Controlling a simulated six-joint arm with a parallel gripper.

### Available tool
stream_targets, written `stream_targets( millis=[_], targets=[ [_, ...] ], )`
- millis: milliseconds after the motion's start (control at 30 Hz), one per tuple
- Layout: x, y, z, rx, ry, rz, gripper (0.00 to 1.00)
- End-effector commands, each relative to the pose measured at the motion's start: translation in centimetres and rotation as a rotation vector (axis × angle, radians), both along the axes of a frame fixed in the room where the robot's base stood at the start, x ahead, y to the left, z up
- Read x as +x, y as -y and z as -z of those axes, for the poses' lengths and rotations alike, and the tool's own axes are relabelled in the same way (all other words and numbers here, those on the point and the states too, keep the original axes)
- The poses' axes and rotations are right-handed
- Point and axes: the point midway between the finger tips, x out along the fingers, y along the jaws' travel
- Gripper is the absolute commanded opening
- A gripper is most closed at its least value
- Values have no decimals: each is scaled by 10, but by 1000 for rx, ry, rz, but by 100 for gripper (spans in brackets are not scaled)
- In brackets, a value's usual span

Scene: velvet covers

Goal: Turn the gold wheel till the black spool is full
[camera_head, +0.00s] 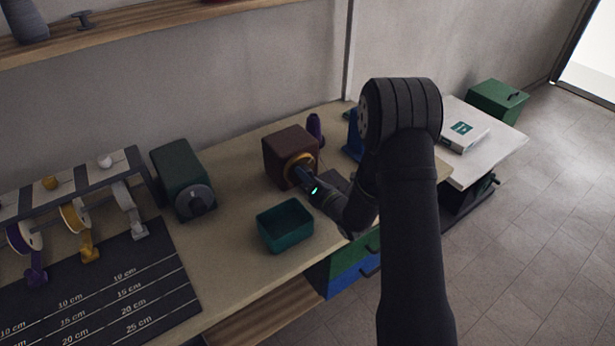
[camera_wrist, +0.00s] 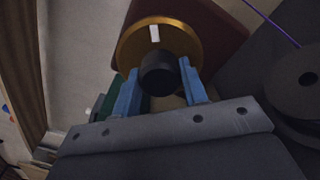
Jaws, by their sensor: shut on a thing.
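The gold wheel (camera_head: 300,163) is on the front of a dark brown box (camera_head: 284,147) on the bench. In the wrist view the gold wheel (camera_wrist: 185,42) carries a white mark near its top and a black knob (camera_wrist: 158,75) that sticks out towards me. My gripper (camera_head: 304,177) is at the wheel; in the wrist view its two blue fingers (camera_wrist: 160,80) are shut on the knob, one on each side. A dark round piece with a hole, which looks like the black spool (camera_wrist: 292,85), is at the right of the wrist view. How full it is cannot be told.
A purple thread (camera_wrist: 272,22) runs at the upper right of the wrist view. A teal bin (camera_head: 284,226) stands in front of the brown box, and a green box with a grey dial (camera_head: 195,201) stands to its left. Ribbon reels stand far left.

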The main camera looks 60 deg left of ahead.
Motion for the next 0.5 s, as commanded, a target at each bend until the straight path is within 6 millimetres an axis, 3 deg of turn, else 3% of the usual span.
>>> stream_targets(
  millis=[267, 500],
  targets=[
    [0, 0, 0, 0, -88, 0, 17],
    [0, 0, 0, 0, -274, 0, 17]
  ],
)
